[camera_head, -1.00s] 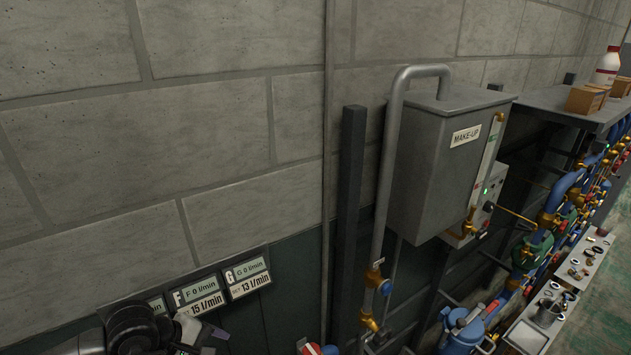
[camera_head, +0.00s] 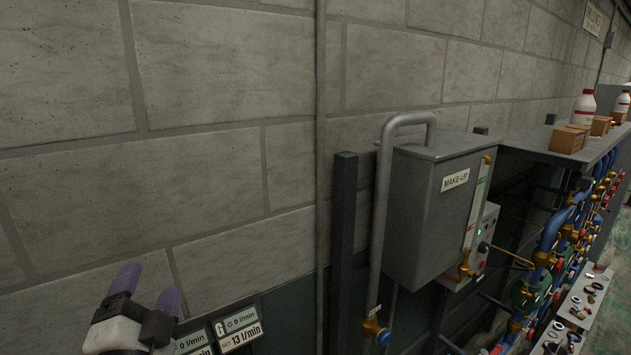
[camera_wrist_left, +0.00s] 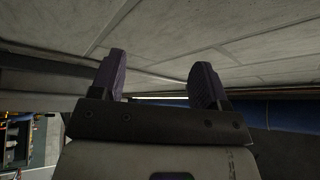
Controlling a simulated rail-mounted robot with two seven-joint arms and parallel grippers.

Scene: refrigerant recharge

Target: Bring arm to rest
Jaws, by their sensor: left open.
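My left gripper (camera_head: 146,290) is at the lower left of the head view, its two purple-tipped fingers pointing up in front of the block wall. The fingers are apart with nothing between them. In the left wrist view the same gripper (camera_wrist_left: 160,82) shows two dark purple fingers spread wide, with pale wall blocks beyond. The gripper covers part of the row of flow display panels (camera_head: 240,329) at the bottom of the head view. My right gripper is in neither view.
A grey make-up tank (camera_head: 430,210) with a bent pipe hangs on the wall. A dark post (camera_head: 343,250) stands left of it. A shelf (camera_head: 545,140) with boxes and white bottles, blue piping and trays (camera_head: 580,300) of parts are at right. The upper left wall is bare.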

